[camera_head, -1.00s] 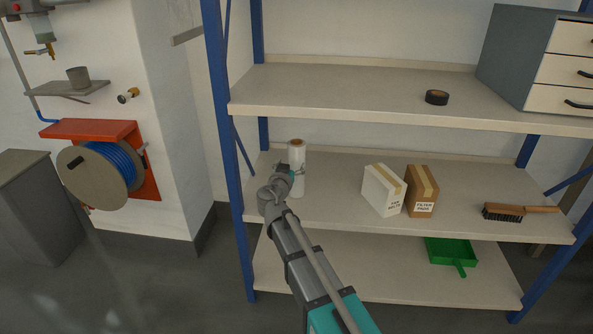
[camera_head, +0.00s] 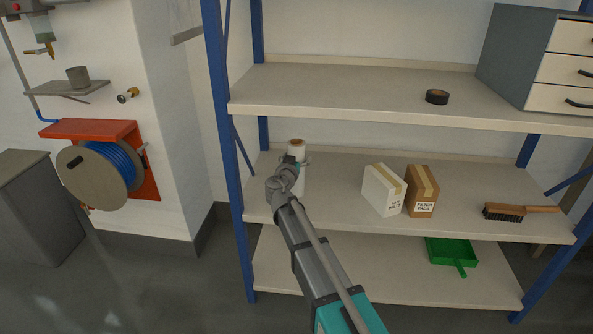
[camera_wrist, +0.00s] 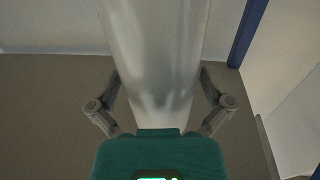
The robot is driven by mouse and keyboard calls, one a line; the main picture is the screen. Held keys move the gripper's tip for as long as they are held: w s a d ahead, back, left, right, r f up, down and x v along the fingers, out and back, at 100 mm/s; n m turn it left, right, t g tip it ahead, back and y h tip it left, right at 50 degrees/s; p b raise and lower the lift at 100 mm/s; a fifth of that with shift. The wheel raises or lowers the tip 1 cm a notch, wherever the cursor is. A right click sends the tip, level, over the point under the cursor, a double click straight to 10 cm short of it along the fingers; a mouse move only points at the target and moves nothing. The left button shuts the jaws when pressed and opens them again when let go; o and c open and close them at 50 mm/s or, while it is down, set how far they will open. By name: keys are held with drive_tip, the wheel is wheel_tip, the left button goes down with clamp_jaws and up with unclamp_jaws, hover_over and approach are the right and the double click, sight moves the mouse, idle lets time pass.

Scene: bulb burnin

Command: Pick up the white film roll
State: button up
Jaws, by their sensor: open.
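The white film roll (camera_head: 297,147) stands upright on the middle shelf near its left end, with a brown core showing at its top. My gripper (camera_head: 295,161) is in front of it and hides much of its middle. In the wrist view the roll (camera_wrist: 155,60) fills the centre, between the two fingers of my gripper (camera_wrist: 160,95). The fingers are open, one on each side of the roll. A narrow gap seems to show on the right; I cannot tell whether either finger touches it.
On the same middle shelf (camera_head: 335,205), a white box (camera_head: 380,192), a brown box (camera_head: 421,192) and a brush (camera_head: 505,212) stand to the right. The upper shelf (camera_head: 340,95) is above the roll. A blue upright (camera_head: 222,130) is close on the left.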

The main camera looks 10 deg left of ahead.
drive_tip(key=shift+c, duration=0.3)
drive_tip(key=c, duration=1.1)
